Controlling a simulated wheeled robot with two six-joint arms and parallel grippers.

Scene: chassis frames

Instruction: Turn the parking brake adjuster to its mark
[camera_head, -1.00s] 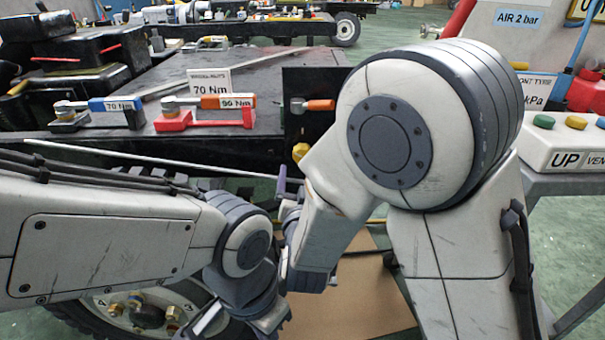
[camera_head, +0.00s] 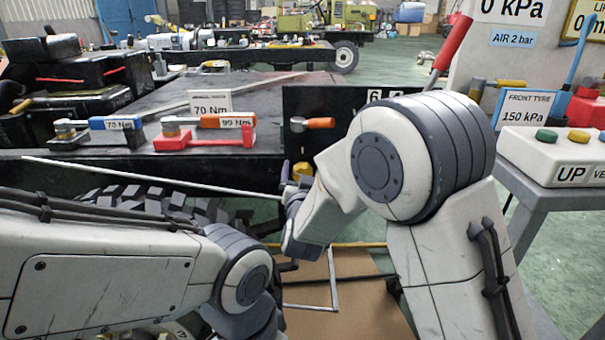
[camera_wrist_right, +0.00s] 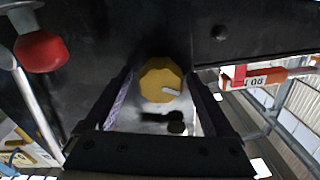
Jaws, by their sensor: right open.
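The parking brake adjuster is a yellow faceted knob (camera_head: 302,170) on the dark chassis side, just below the panel with the orange-handled lever. In the right wrist view the knob (camera_wrist_right: 160,78) shows a pale pointer line towards its lower right. My right gripper (camera_wrist_right: 161,90) is open, with one finger on either side of the knob; I cannot tell whether they touch it. In the head view the right gripper (camera_head: 293,172) shows small beside the knob, partly hidden by its own wrist. My left wrist reaches the bottom edge, its fingers out of frame. I cannot make out the target mark.
An orange-handled lever (camera_head: 312,123) sits just above the knob. Red-and-orange (camera_head: 210,128) and blue (camera_head: 100,124) torque wrenches lie on the chassis top. A thin pale rod (camera_head: 150,180) crosses below. A control box (camera_head: 550,155) stands right.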

